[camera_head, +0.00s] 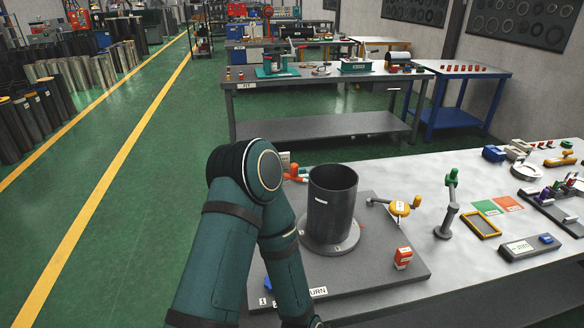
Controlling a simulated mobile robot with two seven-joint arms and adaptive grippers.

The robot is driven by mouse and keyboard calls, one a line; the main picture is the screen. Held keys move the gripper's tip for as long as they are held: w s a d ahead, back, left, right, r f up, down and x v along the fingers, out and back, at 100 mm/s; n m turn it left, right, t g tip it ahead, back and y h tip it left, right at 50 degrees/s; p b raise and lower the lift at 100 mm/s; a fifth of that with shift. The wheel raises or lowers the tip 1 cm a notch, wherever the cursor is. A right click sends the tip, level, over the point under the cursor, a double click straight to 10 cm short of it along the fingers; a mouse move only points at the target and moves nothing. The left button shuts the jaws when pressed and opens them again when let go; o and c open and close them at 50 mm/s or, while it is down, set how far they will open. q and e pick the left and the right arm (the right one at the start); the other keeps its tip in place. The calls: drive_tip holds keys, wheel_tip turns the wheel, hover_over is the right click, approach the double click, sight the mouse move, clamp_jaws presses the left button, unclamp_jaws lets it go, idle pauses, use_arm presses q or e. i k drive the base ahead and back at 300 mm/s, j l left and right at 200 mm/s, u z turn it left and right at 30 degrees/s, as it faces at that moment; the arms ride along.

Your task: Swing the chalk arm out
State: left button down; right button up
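A dark open-topped cylinder (332,200) stands upright in a round grey flange (328,244) on a dark square base plate (375,285). Right of the cylinder, a thin bent metal arm (378,201) reaches to a yellow piece (400,208) with a small white tag; I cannot tell whether this is the chalk arm. Behind and left of the cylinder is a red-orange fitting (293,172), partly hidden by my teal arm. My teal arm rises from the bottom left, bends at its elbow and runs down left of the cylinder. Neither gripper shows.
A red block (403,257) sits on the plate's right side. Further right are a grey post with a green top (449,205), a yellow-framed tray (481,224), green and red cards and a labelled box (529,246). Another workbench (320,80) stands behind.

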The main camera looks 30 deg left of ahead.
sight(294, 167)
drive_tip(key=k+u, duration=0.2)
drive_tip(key=u, duration=0.2)
drive_tip(key=k+u, duration=0.25)
drive_tip(key=u, duration=0.2)
drive_tip(key=i, duration=0.4)
